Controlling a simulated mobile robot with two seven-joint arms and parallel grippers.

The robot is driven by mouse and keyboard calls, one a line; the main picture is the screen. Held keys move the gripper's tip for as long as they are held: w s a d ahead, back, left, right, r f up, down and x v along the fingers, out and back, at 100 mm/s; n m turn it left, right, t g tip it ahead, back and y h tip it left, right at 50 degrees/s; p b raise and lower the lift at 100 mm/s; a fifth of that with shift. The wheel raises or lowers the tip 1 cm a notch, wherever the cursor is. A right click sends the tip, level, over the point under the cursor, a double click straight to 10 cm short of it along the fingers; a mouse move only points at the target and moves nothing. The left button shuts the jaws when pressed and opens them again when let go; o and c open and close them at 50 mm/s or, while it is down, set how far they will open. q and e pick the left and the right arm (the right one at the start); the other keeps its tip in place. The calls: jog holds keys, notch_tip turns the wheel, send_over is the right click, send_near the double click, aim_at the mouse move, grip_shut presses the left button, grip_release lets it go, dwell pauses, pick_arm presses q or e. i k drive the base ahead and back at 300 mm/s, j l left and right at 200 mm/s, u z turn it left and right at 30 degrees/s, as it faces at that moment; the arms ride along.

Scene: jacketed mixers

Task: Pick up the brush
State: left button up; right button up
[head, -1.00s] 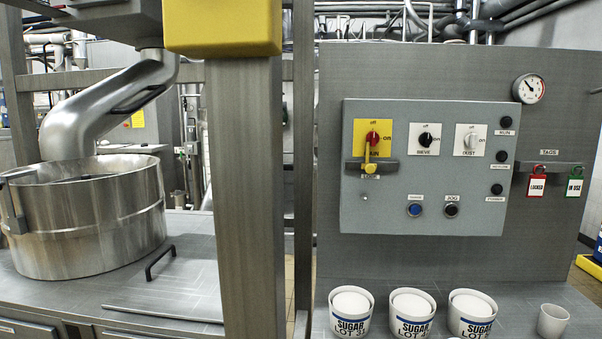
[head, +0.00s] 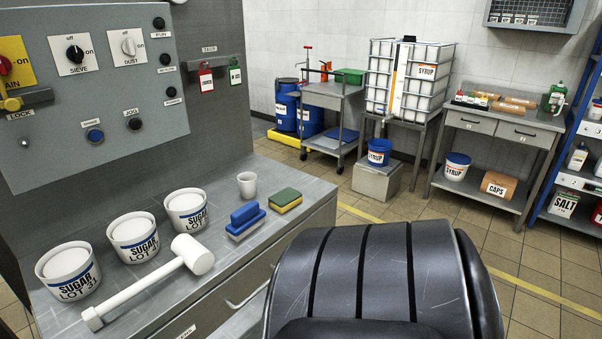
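The brush (head: 246,221) has a blue handle block and pale bristles underneath. It lies on the grey steel bench (head: 318,192) in the head view, left of centre, near the bench's front edge. A green and yellow sponge (head: 286,200) lies just to its right, and a small white cup (head: 247,185) stands behind it. Neither of my grippers shows in this view.
A white mallet (head: 160,280) lies in front of several tubs, including this sugar tub (head: 186,209), left of the brush. A control panel (head: 92,84) rises behind. To the right are a cart (head: 336,97), a syrup tank (head: 408,77) and open tiled floor (head: 400,202).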

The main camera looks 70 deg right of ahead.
aim_at(250, 216)
jog(key=z, duration=2.05)
jog(key=u, duration=2.3)
jog(key=z, duration=2.3)
